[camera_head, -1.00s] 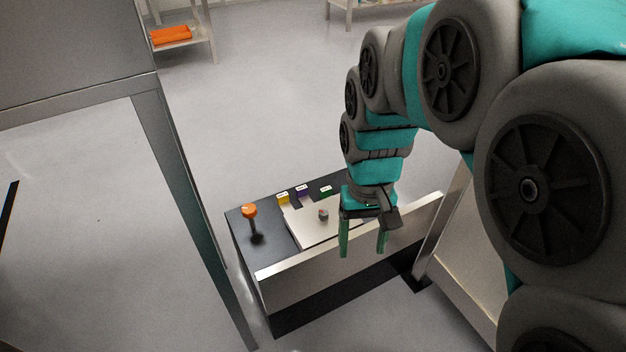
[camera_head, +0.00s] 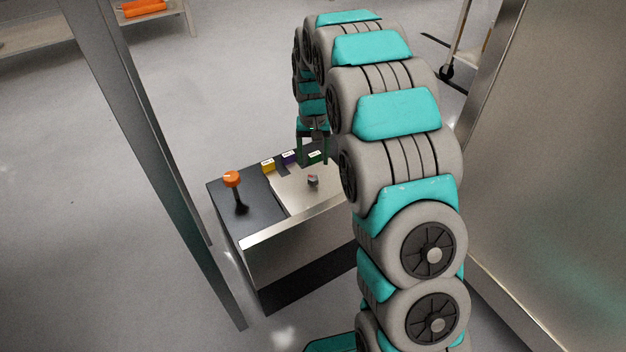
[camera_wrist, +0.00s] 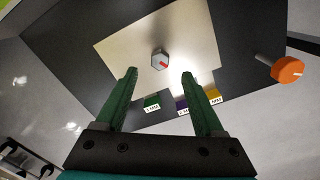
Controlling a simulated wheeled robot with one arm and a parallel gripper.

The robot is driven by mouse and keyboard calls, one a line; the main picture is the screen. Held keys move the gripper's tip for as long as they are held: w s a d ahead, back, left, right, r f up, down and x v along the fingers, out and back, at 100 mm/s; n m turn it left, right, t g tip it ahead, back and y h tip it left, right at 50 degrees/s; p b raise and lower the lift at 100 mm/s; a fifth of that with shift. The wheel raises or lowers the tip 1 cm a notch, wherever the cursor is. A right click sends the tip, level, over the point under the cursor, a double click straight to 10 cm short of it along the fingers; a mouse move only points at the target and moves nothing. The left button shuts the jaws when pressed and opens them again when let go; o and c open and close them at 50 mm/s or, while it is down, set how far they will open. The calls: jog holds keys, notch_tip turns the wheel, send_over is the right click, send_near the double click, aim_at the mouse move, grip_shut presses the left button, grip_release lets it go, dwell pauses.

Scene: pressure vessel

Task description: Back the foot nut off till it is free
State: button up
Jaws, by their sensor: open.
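The foot nut (camera_wrist: 160,60) looks like a small grey hex piece with a red mark on its face. It stands on a pale metal plate (camera_wrist: 120,45), and the nut also shows in the head view (camera_head: 313,182). My gripper (camera_wrist: 159,75) is open, with its two green fingers apart and nothing between them. In the wrist view the nut appears just past the fingertips, roughly centred between them. In the head view my gripper (camera_head: 312,160) is behind the nut and seems above the plate; the exact gap is hard to tell.
Small green (camera_wrist: 152,101), purple (camera_wrist: 183,103) and yellow (camera_wrist: 213,95) labelled blocks sit along the plate's edge. An orange-topped knob (camera_head: 232,179) stands on the dark bench top. A metal frame post (camera_head: 150,150) rises at left, and a large metal wall (camera_head: 560,150) stands at right.

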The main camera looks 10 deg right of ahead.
aim_at(313, 178)
notch_tip(313, 178, down, 8)
jog(key=shift+f+b, duration=0.1)
jog(key=shift+b, duration=0.4)
jog(key=shift+w, duration=0.1)
jog(key=shift+c, duration=0.2)
grip_shut()
